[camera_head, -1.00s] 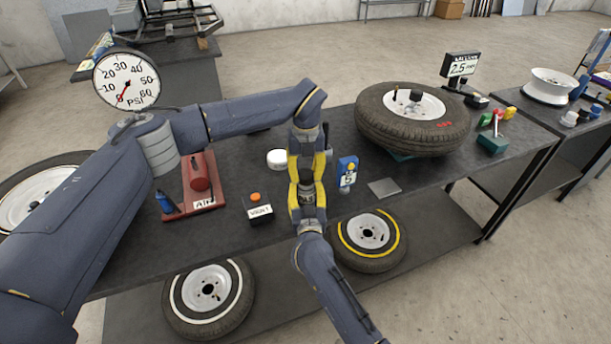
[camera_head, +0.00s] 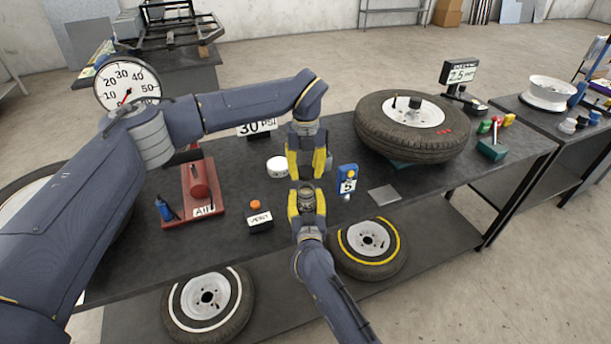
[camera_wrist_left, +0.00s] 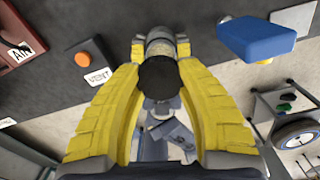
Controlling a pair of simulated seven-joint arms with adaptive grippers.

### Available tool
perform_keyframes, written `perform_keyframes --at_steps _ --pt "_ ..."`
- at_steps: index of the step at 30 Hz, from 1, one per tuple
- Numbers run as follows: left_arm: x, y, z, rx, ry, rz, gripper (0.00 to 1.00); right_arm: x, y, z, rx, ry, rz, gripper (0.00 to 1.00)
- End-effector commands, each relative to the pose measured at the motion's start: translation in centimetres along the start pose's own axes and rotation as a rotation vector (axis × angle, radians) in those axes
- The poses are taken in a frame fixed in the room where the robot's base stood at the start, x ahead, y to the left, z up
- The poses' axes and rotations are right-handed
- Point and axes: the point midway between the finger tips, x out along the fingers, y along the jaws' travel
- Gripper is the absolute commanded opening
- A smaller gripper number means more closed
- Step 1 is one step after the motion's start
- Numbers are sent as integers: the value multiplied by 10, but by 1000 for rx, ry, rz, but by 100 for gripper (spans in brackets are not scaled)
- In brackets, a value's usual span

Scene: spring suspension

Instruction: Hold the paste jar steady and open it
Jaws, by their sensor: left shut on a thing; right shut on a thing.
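My left gripper (camera_head: 306,172) points down above the bench, its yellow fingers shut on a dark round piece, apparently the jar's lid. The lid (camera_wrist_left: 158,73) shows as a dark disc between the fingers in the left wrist view, with a grey and tan round part just beyond it. My right gripper (camera_head: 307,202) reaches up from below, with its yellow fingers closed around the paste jar (camera_head: 306,193). Only the jar's top shows between these fingers. The two grippers are apart by a small gap in the head view.
A white round tin (camera_head: 278,165) stands left of my left gripper. The black VENT box (camera_head: 260,222) with an orange button and the red AIR unit (camera_head: 197,185) are further left. A blue gauge (camera_head: 347,178) stands close at the right. A large tyre (camera_head: 412,130) lies behind it.

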Motion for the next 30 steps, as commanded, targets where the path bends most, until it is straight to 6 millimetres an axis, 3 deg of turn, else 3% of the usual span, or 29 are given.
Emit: perform_keyframes --at_steps 4,5,12,23,30 --pt "0 0 0 0 0 0 1 0 0 1 0 -2 0 0" --pt "0 0 0 0 0 0 1 0 0 1 0 -2 -1 50" --pt "0 0 0 0 0 0 1 0 0 0 0 -1 0 78" --pt "0 0 0 0 0 0 1 -6 0 0 0 0 0 78" --pt "0 0 0 0 0 0 1 -41 0 1 -1 -1 -1 78"
